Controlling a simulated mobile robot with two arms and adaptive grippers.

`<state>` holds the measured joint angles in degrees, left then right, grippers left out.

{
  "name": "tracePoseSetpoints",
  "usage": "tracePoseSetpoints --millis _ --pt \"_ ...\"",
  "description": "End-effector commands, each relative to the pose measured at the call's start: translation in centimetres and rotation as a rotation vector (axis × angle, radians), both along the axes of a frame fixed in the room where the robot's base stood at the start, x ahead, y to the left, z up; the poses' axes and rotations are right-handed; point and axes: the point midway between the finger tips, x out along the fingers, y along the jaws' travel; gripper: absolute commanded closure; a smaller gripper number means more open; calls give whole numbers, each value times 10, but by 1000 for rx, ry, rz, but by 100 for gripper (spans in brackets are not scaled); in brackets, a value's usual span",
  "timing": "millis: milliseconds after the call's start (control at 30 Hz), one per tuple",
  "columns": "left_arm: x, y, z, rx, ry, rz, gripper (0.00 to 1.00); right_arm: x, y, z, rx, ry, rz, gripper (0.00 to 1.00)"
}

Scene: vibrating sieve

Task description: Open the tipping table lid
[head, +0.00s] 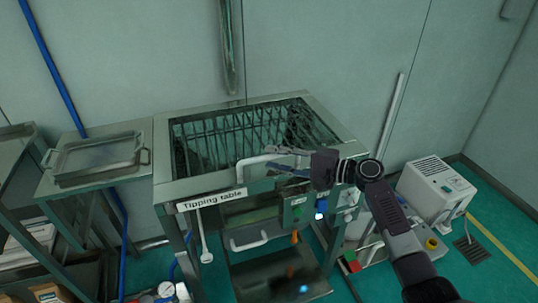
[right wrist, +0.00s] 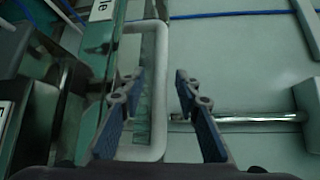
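The tipping table (head: 171,188) is a steel frame bearing a "Tipping table" label. Its lid (head: 215,128) looks like a dark see-through panel lying flat in the top frame, with bars visible in it. A white loop handle (head: 243,168) is at the front edge; it also shows in the right wrist view (right wrist: 161,75). My right gripper (head: 275,160) is at the handle, its fingers apart. In the right wrist view, the handle's long bar appears between the open fingertips (right wrist: 160,85); I cannot tell whether they touch it. My left gripper is out of view.
A steel tray (head: 98,160) sits on a side table to the left. A control box (head: 297,209) is below the front right edge. A white machine (head: 437,195) stands on the floor at right. A wall is close behind the table.

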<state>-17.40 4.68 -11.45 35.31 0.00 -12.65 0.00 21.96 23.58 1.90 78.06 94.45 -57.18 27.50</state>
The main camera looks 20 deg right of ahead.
Motion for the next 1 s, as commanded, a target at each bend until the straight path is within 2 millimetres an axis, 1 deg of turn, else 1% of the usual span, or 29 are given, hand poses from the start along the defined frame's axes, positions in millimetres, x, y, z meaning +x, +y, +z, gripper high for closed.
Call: tracePoseSetpoints --millis 33,200,467,567,700,767,1000 --pt "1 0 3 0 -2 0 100 5 4 1 2 1 -1 70" --pt "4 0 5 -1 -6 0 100 13 14 -3 -2 0 -1 70" --pt "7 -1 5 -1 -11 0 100 15 15 -4 -3 0 -1 70" --pt "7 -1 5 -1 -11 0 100 14 15 -4 -3 0 -1 79" --pt "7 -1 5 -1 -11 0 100 14 15 -4 -3 0 0 94" --pt "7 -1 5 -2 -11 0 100 14 15 -4 -3 0 0 100" --pt "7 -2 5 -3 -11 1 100 14 15 -4 -2 1 -1 100"
